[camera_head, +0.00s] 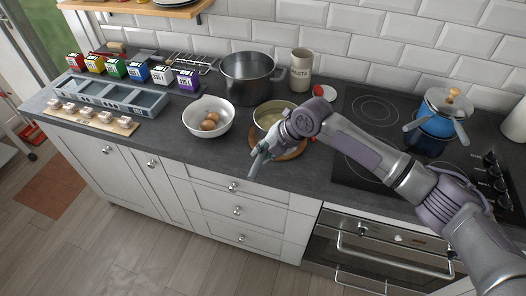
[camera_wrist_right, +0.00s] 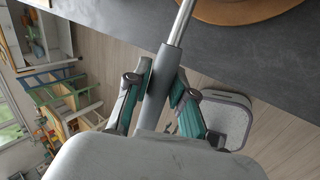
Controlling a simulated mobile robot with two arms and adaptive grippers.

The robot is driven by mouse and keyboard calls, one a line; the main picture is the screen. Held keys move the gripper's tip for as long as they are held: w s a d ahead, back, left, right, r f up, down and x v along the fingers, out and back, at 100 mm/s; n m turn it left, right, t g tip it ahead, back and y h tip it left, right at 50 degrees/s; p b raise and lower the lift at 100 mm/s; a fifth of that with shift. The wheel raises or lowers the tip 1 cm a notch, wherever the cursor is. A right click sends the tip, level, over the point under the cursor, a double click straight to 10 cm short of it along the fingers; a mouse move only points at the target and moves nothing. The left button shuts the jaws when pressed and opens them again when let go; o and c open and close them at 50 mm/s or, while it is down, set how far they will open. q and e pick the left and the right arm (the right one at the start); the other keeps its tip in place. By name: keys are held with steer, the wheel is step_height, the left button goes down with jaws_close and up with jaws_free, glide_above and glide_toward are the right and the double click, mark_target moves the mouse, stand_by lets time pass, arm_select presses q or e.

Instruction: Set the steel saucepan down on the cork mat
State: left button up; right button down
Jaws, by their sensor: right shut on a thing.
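The steel saucepan (camera_head: 262,122) shows in the head view, partly hidden behind my right arm. The round brown cork mat (camera_head: 293,152) shows just below and in front of it, largely covered by the pan and my arm. I cannot tell whether the pan's base touches the mat. My right gripper (camera_head: 260,160) is at the worktop's front edge. In the right wrist view its fingers (camera_wrist_right: 160,95) are shut on the saucepan's handle (camera_wrist_right: 181,22), and the mat's edge (camera_wrist_right: 245,14) shows at the top. My left gripper is not in view.
A white bowl of eggs (camera_head: 205,118) stands left of the pan. A large steel pot (camera_head: 248,85) and a pasta jar (camera_head: 301,72) stand behind. A red-and-white lidlike object (camera_head: 325,92) lies nearby. The hob (camera_head: 365,140) with a blue pot (camera_head: 432,128) is to the right.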

steer(key=c, duration=1)
jaws_free()
steer(key=shift+r, duration=0.1)
steer(key=b+v, duration=0.2)
steer(key=v, duration=1)
steer(key=shift+b, duration=0.3)
steer(key=shift+d, duration=0.15)
